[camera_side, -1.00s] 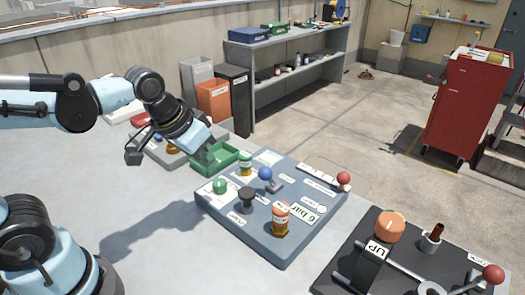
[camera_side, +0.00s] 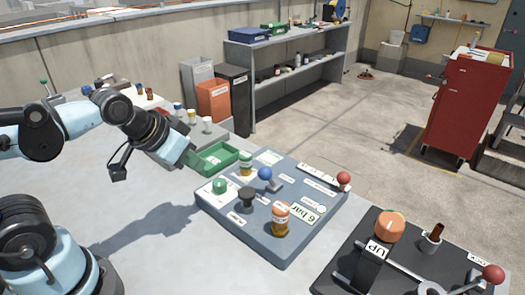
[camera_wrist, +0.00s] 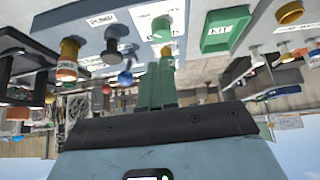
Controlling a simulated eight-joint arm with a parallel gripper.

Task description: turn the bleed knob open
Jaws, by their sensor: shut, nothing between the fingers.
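The grey control panel (camera_side: 290,248) carries several knobs and levers; I cannot read a "bleed" label on any of them. In the wrist view my fingers (camera_wrist: 157,80) are together and empty. The green knob (camera_wrist: 162,27) also shows there, beyond the fingertips.
A green tray (camera_side: 217,169) sits beside the panel, near my gripper. Blue-ball (camera_side: 265,174) and red-ball (camera_side: 343,179) levers rise from the panel. A dark panel (camera_side: 345,275) with an orange knob stands at right.

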